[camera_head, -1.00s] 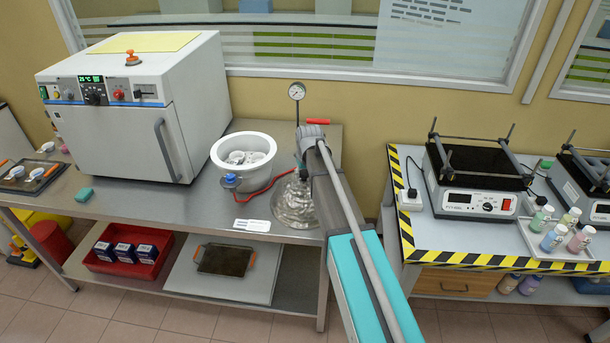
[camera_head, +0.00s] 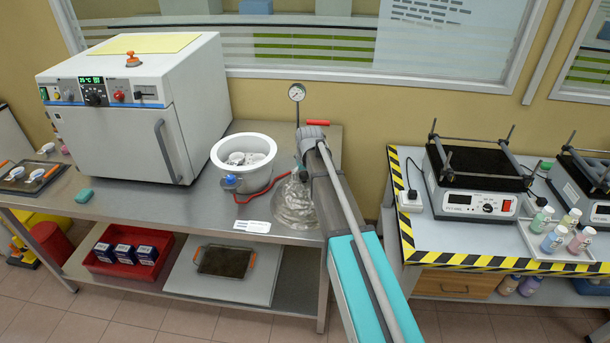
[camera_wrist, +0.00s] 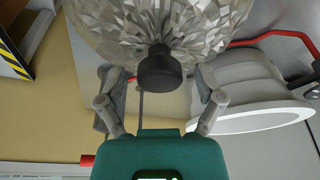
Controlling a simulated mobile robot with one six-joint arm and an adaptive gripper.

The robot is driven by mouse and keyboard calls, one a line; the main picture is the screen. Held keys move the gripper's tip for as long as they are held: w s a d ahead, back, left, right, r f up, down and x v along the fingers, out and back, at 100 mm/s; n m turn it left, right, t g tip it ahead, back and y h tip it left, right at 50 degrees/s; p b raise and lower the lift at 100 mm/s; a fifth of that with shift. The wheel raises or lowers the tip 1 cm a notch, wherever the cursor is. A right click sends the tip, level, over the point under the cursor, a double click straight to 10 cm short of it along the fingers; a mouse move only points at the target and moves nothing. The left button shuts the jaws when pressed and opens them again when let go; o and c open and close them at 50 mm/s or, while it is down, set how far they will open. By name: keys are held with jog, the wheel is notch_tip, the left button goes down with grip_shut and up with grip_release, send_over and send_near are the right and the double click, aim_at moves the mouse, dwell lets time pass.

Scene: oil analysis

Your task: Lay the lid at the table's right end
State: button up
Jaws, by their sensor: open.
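The lid (camera_head: 293,203) is a clear faceted dome with a black knob, at the right end of the steel table (camera_head: 205,205). In the wrist view the lid (camera_wrist: 160,25) fills the top, with its knob (camera_wrist: 160,72) toward me. My gripper (camera_wrist: 157,85) is open, one finger on each side of the knob with visible gaps. In the head view my arm hides part of the lid and most of the gripper. The white pot (camera_head: 243,163) stands open left of the lid, with small white cups inside.
A red hose (camera_head: 262,193) runs from the pot's blue valve toward the lid. A pressure gauge (camera_head: 297,93) stands behind my arm. A white oven (camera_head: 135,110) fills the table's left part. A label (camera_head: 254,226) lies at the front edge. A second table (camera_head: 430,240) stands right.

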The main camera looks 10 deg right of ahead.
jog(key=p+v, duration=1.1)
jog(key=v, duration=0.1)
dwell(0.5)
dwell(0.6)
jog(key=s+m+g, duration=0.1)
jog(key=s+g, duration=0.2)
jog(key=s, duration=2.3)
jog(key=shift+f+m, duration=0.3)
dwell(1.0)
notch_tip(320, 180, down, 4)
jog(key=b, duration=0.4)
jog(key=shift+f, duration=0.2)
